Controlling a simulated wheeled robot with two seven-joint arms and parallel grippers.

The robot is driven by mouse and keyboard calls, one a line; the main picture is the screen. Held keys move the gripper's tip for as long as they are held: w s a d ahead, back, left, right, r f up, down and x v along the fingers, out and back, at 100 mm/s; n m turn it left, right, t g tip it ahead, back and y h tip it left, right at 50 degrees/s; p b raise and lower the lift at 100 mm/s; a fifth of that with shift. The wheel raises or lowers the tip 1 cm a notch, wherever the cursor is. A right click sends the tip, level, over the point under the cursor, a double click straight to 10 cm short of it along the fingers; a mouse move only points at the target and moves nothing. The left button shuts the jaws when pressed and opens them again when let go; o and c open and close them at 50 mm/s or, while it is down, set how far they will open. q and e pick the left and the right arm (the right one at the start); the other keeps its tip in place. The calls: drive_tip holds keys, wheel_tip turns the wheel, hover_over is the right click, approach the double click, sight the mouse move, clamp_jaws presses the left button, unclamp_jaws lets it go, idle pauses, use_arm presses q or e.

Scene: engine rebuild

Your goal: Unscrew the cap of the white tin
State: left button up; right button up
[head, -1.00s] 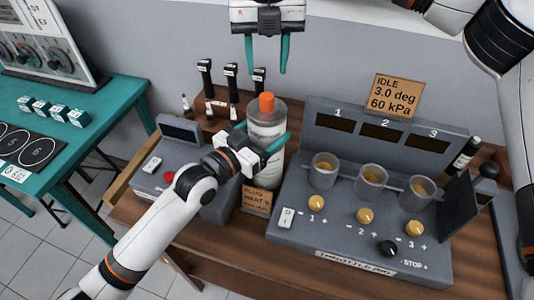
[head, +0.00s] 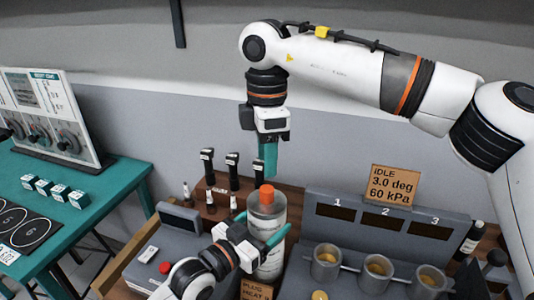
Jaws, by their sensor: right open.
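The white tin (head: 266,215) stands upright on the wooden bench, a pale cylinder with an orange cap (head: 267,194) on top. My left gripper (head: 260,231) comes in from the front, with its teal fingers on either side of the tin's body, closed on it. My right gripper (head: 269,164) is above the tin, pointing down, open and empty. Its fingers are seen nearly edge-on, with the tips a little above the cap and apart from it. The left arm hides part of the tin's lower body.
A grey console (head: 391,217) with several metal cups stands right of the tin, with a sign (head: 393,185) behind it. Several black-handled tools (head: 232,165) stand behind the tin. A grey box with a red button (head: 165,267) is at the left, near a teal table (head: 120,178).

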sight(267, 189)
drive_tip(key=shift+m, duration=0.7)
drive_tip(key=shift+f, duration=0.3)
wheel_tip(267, 189, down, 7)
drive_tip(key=shift+f, duration=0.2)
